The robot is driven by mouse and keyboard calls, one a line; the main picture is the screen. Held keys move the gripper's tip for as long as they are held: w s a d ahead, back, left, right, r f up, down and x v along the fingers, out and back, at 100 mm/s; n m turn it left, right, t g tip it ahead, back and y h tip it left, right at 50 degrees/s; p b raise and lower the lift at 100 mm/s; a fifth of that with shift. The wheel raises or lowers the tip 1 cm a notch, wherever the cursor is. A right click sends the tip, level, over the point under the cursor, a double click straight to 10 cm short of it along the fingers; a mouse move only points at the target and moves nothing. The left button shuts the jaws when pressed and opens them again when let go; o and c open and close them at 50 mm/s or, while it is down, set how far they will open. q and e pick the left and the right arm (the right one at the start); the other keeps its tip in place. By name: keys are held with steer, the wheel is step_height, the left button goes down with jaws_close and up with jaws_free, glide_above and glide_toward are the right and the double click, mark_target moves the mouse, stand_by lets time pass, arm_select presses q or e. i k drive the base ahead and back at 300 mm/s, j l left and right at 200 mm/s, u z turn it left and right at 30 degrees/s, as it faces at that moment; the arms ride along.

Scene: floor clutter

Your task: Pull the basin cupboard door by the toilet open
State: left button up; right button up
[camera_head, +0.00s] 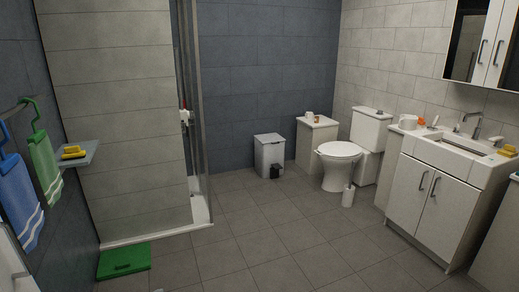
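The basin cupboard (433,205) is white and stands at the right, under the white basin (455,150). It has two doors side by side, a left door (408,196) and a right door (446,218). The white toilet (340,160) stands to the left of the cupboard, against the back right wall. Neither of my grippers shows in the head view.
A grey pedal bin (269,155) and a low white cabinet (316,140) are at the back. A green mat (124,260) lies by the shower. The middle floor (270,230) is clear.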

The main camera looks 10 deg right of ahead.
mark_target(413, 180)
steer(key=i+l+z, duration=0.25)
steer(key=i+z, duration=0.15)
steer(key=i, duration=0.4)
steer(key=i+z, duration=0.35)
steer(key=i, duration=0.5)
steer(key=i+j+z, duration=0.25)
steer(key=i+z, duration=0.15)
steer(key=i, duration=0.4)
